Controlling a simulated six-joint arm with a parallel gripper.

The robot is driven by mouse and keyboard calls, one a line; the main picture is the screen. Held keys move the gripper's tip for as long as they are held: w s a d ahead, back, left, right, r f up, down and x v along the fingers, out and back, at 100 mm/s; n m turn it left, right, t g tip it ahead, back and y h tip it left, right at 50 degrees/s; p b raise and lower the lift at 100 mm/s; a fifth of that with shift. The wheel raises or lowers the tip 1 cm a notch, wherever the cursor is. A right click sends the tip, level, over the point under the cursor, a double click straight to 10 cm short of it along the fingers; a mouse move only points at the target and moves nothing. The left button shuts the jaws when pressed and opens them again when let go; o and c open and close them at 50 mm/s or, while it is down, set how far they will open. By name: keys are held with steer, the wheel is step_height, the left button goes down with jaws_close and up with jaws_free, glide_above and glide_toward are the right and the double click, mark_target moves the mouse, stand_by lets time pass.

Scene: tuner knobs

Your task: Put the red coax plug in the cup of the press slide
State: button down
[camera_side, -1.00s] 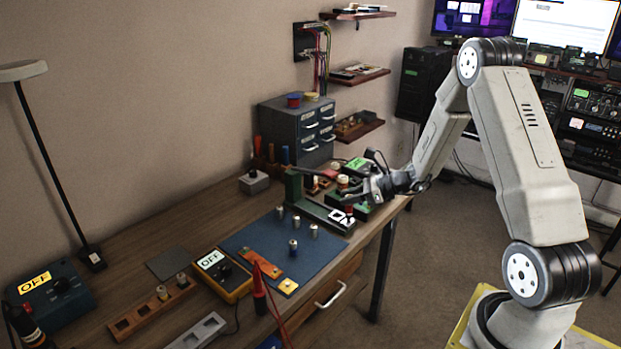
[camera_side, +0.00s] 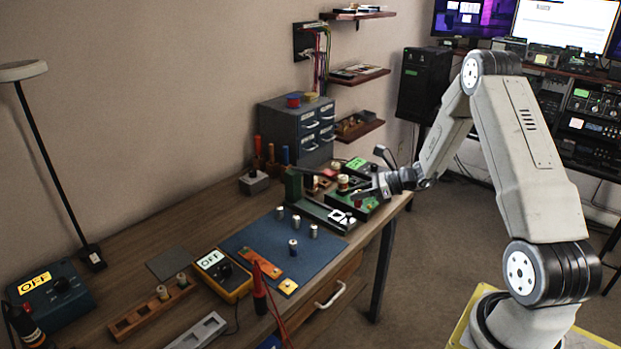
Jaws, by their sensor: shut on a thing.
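My gripper (camera_side: 362,193) is over the green unit at the far right end of the bench, with its fingers pointing left. It is shut on a small red thing (camera_side: 358,199), which looks like the red coax plug. The fingers and the small scale hide most of its shape. The press appears to be the long dark green base (camera_side: 326,214) with an upright green post (camera_side: 292,187), just left of my gripper. I cannot make out the cup of its slide clearly.
A green unit with a cream knob (camera_side: 343,181) stands close to my gripper. A grey drawer cabinet (camera_side: 298,130) is behind. A yellow meter (camera_side: 221,275) sits left of the mat.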

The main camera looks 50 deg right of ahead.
steer(key=w+d+f, duration=0.1)
steer(key=w+f, duration=0.1)
steer(key=w+d+f, duration=0.1)
steer(key=w+f, duration=0.1)
steer(key=w, duration=0.1)
steer(key=w+d+f, duration=0.1)
steer(key=w+f, duration=0.1)
steer(key=w, duration=0.1)
steer(key=shift+d+f, duration=0.1)
steer(key=shift+f, duration=0.3)
steer(key=shift+w+d+f, duration=0.2)
steer(key=shift+w+f, duration=0.2)
steer(key=shift+f, duration=0.1)
steer(key=shift+w+f, duration=0.2)
steer(key=shift+d+f, duration=0.1)
steer(key=shift+f, duration=1.45)
steer(key=shift+f, duration=0.15)
steer(key=shift+c, duration=2.4)
jaws_free()
